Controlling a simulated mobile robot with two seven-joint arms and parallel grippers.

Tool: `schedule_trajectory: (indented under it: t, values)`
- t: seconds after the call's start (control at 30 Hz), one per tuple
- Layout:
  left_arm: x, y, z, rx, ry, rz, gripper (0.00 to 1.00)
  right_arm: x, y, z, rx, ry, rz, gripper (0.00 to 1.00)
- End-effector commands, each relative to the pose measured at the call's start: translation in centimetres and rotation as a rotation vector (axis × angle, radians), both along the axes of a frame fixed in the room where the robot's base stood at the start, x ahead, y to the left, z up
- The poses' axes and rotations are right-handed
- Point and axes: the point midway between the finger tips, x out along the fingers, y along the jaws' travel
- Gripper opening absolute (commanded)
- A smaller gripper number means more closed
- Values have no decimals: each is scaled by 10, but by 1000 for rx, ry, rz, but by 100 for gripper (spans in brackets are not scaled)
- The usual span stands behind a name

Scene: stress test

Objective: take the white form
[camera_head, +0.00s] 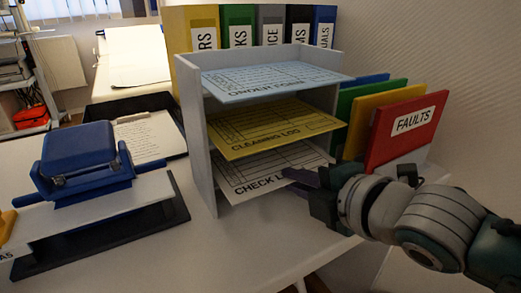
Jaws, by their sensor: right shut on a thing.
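The white form (262,170), headed "CHECK L…", lies in the lowest compartment of a grey open-front shelf unit (201,150). Its front edge sticks out a little. My right gripper (296,181) comes in from the right and is shut on the form's front right part. The gripper hides the end of its heading. Above it are a yellow "CLEANING LOG" sheet (275,134) and a light blue "ORDER FORM" sheet (270,80), each on its own level. My left gripper is not in view.
A blue hole punch (85,160) and a clipboard with paper (148,137) stand left of the shelf. Upright folders, including a red "FAULTS" one (405,128), stand right, close to my arm. Binders (238,28) stand behind. The desk front (235,240) is clear.

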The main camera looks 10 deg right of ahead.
Motion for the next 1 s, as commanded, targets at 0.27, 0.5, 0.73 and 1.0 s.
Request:
schedule_trajectory:
  t: [0.27, 0.5, 0.73, 1.0]
  values:
    - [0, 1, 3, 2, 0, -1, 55, -3, -2, -1, -2, 7, -1, 0]
    - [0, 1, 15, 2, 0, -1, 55, -18, -7, 0, -2, 10, -3, 0]
    - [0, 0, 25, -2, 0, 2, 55, -33, -12, 0, -2, 10, -3, 0]
    - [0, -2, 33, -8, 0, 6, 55, -47, -17, 1, -1, 8, -2, 0]
